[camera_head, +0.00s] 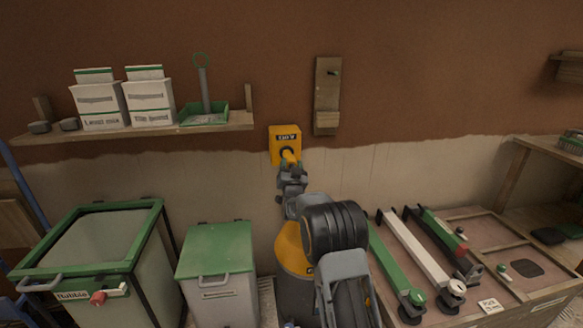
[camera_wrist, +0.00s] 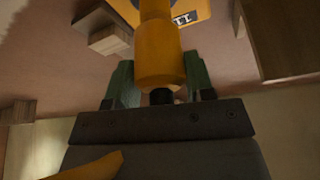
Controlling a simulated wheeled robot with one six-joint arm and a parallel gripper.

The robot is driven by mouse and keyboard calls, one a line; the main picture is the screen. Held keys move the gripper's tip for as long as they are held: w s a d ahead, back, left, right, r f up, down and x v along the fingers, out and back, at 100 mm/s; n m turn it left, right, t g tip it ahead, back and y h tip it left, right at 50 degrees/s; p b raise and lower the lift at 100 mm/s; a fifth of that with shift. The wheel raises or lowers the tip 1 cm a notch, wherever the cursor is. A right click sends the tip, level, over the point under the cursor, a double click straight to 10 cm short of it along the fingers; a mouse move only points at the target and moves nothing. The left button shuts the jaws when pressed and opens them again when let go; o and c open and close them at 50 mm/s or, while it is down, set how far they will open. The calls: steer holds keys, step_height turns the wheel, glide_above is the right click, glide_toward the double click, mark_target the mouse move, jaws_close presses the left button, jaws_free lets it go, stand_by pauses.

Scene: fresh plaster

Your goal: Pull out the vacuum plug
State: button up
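The yellow vacuum plug (camera_head: 290,157) sits in the dark round opening of a yellow socket box (camera_head: 276,138) on the wall. In the wrist view the plug (camera_wrist: 158,62) is a thick yellow cylinder with a short black end toward me. My gripper (camera_head: 291,169) is at the plug, in front of the box. The fingers' inner faces are hidden by the plug. The box (camera_wrist: 190,10) shows only partly at the top of the wrist view.
A wooden wall bracket (camera_head: 327,95) hangs right of the box, and a shelf (camera_head: 150,131) with bags and a green tray is at left. Below are a rubble bin (camera_head: 128,225), a green-lidded bin (camera_head: 218,250) and a tool bench (camera_head: 480,235).

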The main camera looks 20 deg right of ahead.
steer(key=o, duration=0.4)
steer(key=v, duration=1.3)
steer(key=shift+s+a+p, duration=0.1)
steer(key=shift+s+p, duration=0.25)
steer(key=shift+s, duration=0.1)
steer(key=s+a+r+n+g+y+p, duration=0.2)
steer(key=s+a+r+g+y+p, duration=0.15)
steer(key=r+p, duration=0.4)
steer(key=s+a+r+n+g+y+p, duration=0.2)
steer(key=s+a+r+g+p, duration=0.15)
steer(key=r+p, duration=0.4)
steer(key=s+a+r+n+g+p, duration=0.1)
steer(key=s+r+g+p, duration=0.2)
steer(key=s, duration=0.4)
steer(key=s+a+r+n+g+y+p, duration=0.1)
steer(key=s+r+g+p, duration=0.2)
steer(key=s, duration=0.5)
steer(key=s+a+r+n+g+p, duration=0.1)
steer(key=s+r+g+p, duration=0.3)
steer(key=s+p, duration=0.2)
steer(key=shift+s+a+g+y, duration=0.1)
steer(key=shift+s+g+y, duration=0.25)
steer(key=shift+s, duration=0.85)
